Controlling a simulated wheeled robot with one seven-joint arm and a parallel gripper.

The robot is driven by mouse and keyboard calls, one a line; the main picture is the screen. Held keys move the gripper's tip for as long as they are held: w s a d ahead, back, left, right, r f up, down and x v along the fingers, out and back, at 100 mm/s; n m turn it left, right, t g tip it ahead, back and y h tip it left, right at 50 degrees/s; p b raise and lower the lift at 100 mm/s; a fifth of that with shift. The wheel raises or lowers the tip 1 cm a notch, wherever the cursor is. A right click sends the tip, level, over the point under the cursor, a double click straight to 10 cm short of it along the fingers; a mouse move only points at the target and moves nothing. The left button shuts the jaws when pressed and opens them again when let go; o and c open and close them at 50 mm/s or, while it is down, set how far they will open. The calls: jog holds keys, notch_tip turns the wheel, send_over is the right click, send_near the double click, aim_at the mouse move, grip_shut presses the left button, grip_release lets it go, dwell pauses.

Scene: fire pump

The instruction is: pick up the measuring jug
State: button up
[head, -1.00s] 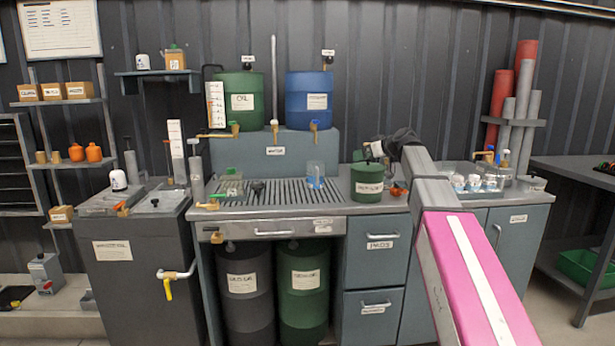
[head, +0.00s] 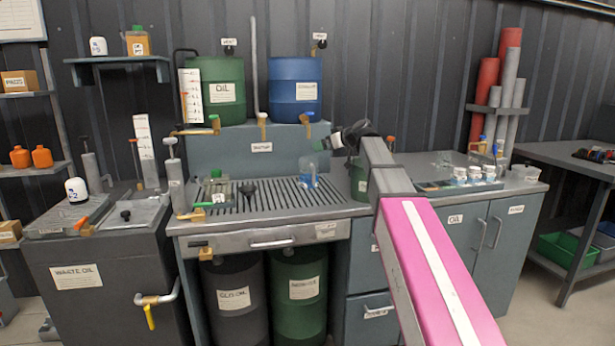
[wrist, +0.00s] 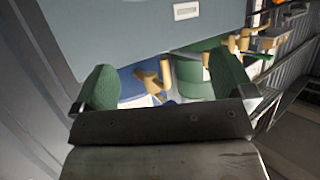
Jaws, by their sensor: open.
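A clear jug with blue on it, which looks like the measuring jug (head: 309,174), stands on the slatted drain grate below the blue drum's tap in the head view. My gripper (head: 328,142) is above it and slightly to the right, apart from it. In the wrist view my gripper (wrist: 165,80) shows two green finger pads spread wide with nothing held between them. The jug cannot be made out for certain in the wrist view.
A blue drum (head: 296,88) and a green oil drum (head: 221,90) with taps stand behind the grate (head: 260,197). A green container (head: 360,180) is right of the jug, partly behind my arm. A tray with several white-lidded jars (head: 472,176) stands farther right.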

aim_at(313, 159)
jog(key=shift+w+a+f, duration=0.7)
jog(key=shift+a+f, duration=0.2)
jog(key=shift+f, duration=0.35)
jog(key=shift+w+a+f, duration=0.75)
jog(key=shift+a+f, duration=0.2)
jog(key=shift+f, duration=0.25)
jog(key=shift+w+a+f, duration=0.7)
jog(key=shift+a+f, duration=0.2)
jog(key=shift+f, duration=0.35)
jog(key=c, duration=1.2)
